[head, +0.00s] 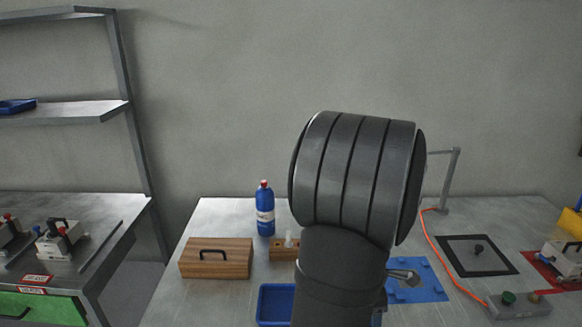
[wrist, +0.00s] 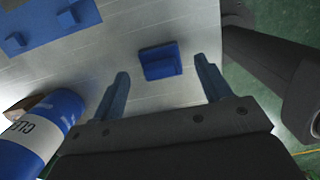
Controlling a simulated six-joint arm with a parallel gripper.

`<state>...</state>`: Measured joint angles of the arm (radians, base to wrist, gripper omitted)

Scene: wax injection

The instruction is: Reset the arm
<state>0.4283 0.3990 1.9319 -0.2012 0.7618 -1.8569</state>
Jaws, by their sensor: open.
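My gripper (wrist: 162,88) shows in the wrist view with its two blue-grey fingers spread wide apart and nothing between them. It points down at the grey tabletop. A small blue block-like piece (wrist: 160,61) lies on the table, seen between and beyond the fingertips. In the head view my large dark arm link stands in the middle and hides part of the table; the gripper itself does not show there.
On the table are a blue bottle (head: 265,210), a wooden box with a handle (head: 216,258), a blue tray (head: 262,305), a blue mat (head: 425,291) and a black-framed square (head: 456,266). An orange cable (head: 436,245) runs to a grey button box (head: 518,304). A side bench (head: 100,229) stands left.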

